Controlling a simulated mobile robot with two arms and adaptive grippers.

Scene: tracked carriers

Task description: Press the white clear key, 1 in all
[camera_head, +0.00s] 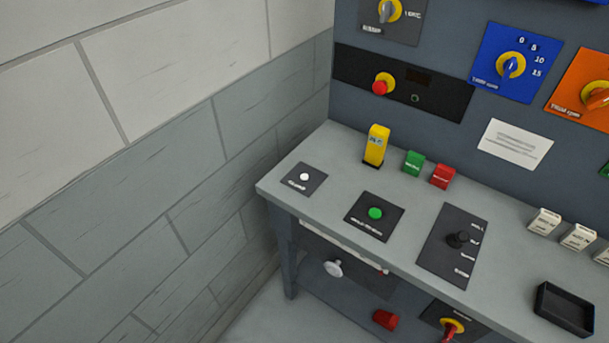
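A small round white key (304,177) sits on a dark square plate (312,186) at the left end of the grey desk. The plate has a white label below the key, too small to read surely. Nothing touches the key. Neither of my grippers shows in the head view.
A green button (376,213) on a dark plate and a black lever (457,240) lie to the right. A yellow block (376,145), a green block (413,163) and a red block (443,176) stand behind. A black tray (565,309) is at right. A wall rises left.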

